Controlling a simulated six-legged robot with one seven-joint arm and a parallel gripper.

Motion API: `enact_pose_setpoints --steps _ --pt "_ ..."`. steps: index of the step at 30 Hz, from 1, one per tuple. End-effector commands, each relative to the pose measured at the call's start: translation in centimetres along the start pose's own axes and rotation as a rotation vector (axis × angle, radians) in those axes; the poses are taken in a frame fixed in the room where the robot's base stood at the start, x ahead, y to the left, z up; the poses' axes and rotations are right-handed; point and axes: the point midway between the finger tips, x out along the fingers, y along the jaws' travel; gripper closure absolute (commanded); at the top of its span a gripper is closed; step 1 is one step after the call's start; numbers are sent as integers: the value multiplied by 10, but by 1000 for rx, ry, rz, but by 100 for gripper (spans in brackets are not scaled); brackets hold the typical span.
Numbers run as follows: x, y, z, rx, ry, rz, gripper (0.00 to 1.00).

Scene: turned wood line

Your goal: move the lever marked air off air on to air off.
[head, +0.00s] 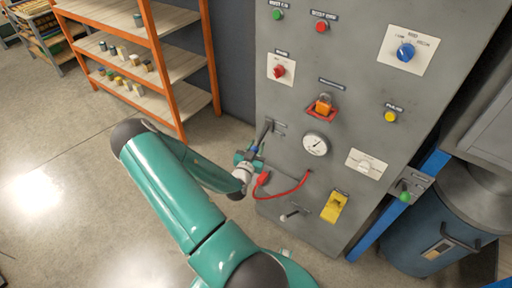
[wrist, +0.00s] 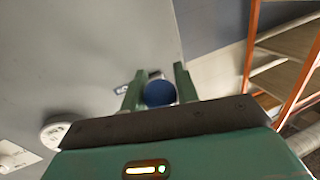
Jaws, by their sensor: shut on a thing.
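A lever with a dark arm (head: 265,130) stands out from the left edge of the grey panel, beside a small label too small to read. Its round blue knob (wrist: 159,93) sits between the two green fingers of my gripper (wrist: 158,78) in the wrist view. My gripper (head: 252,155) is shut on this knob in the head view, where my fingers and wrist partly hide it. I cannot read which end of the lever's travel is air off.
A red cable (head: 290,193) loops just below my gripper. An orange shelf rack (head: 158,60) stands left; the floor between is clear.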

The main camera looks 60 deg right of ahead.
Motion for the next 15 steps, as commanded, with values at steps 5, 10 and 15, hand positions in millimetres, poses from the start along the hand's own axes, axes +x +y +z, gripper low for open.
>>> enact_pose_setpoints --steps 5,10,15 --pt "-2 -1 -4 10 -33 3 100" --pt "-6 -2 -11 31 -104 8 100" --pt "-10 -4 -22 64 -212 16 100"
